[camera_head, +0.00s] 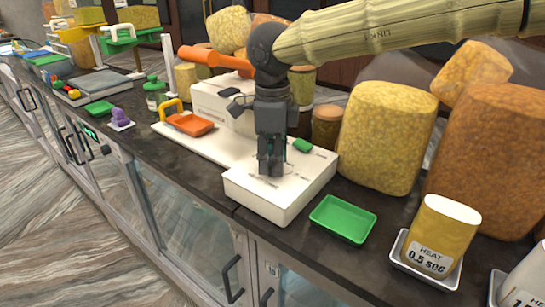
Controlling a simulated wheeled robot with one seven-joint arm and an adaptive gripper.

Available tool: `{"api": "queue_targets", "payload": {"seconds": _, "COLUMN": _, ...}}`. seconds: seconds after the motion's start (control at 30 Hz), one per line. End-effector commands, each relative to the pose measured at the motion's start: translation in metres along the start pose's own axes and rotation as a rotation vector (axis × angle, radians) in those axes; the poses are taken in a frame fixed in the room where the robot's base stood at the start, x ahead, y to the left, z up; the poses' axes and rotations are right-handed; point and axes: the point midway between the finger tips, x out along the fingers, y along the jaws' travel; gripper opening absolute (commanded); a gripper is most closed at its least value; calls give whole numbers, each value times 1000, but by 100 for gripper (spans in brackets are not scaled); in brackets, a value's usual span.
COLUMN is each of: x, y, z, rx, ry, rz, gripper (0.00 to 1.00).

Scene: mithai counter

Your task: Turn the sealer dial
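A low white box (262,205), which looks like the front of the sealer, stands near the counter's front edge. A green piece (302,145) shows on its top at the back right. My gripper (270,172) points straight down at the top of this box, its fingertips at or just above the surface. The fingers look close together, but whether they are shut on anything is unclear. No dial is plainly visible; the spot under the fingertips is hidden. Behind stands a white body (212,104) with an orange arm (215,58) above it.
A green tray (343,219) lies right of the box. Large yellow (387,135) and orange (490,160) packs crowd the back right. An orange-handled item (190,124) lies left.

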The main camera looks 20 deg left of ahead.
Motion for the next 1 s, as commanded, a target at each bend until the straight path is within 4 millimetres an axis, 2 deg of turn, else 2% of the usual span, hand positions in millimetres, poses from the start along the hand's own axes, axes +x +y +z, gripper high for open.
{"api": "queue_targets", "payload": {"seconds": 0.07, "x": 0, "y": 2, "z": 1, "rx": -2, "ry": 0, "rz": 4, "gripper": 11}}
{"api": "queue_targets", "payload": {"seconds": 0.33, "x": -3, "y": 2, "z": 0, "rx": -30, "ry": -1, "rz": 6, "gripper": 11}}
{"api": "queue_targets", "payload": {"seconds": 1.0, "x": -1, "y": 3, "z": 0, "rx": -290, "ry": -8, "rz": 7, "gripper": 11}}
